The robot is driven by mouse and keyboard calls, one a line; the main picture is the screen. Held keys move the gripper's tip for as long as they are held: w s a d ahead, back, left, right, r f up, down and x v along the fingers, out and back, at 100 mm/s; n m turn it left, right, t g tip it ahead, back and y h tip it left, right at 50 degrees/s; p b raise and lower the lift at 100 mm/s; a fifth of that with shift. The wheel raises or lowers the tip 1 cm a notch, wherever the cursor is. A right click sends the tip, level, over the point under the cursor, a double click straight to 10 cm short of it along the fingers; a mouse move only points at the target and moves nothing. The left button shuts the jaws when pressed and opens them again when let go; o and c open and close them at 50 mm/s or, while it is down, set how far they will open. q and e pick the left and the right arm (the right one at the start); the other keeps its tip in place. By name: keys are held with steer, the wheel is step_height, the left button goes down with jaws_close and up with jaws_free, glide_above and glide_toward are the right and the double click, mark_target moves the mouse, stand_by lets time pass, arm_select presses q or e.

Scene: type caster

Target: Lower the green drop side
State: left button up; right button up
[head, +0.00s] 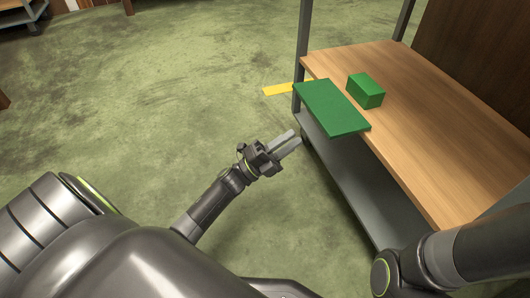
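The green drop side (333,107) is a flat green panel at the left edge of the wooden cart deck (425,120). It juts out past that edge; its exact tilt is hard to tell from above. My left gripper (296,137) is below and to the left of the panel in the picture, apart from it, over the floor. Its two grey fingers point up and right with a gap between them and nothing held. My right arm (435,265) crosses the bottom right corner; its gripper is out of view.
A small green box (365,91) sits on the deck just right of the panel. Grey posts (304,40) rise at the cart's corners, and a grey lower shelf (355,185) lies under the deck. A yellow floor strip (279,90) lies beside the cart. The floor to the left is clear.

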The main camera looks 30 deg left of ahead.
arm_select(q)
steer(key=p+v, duration=0.1)
steer(key=v, duration=0.7)
steer(key=shift+f, duration=0.2)
steer(key=shift+s, duration=0.1)
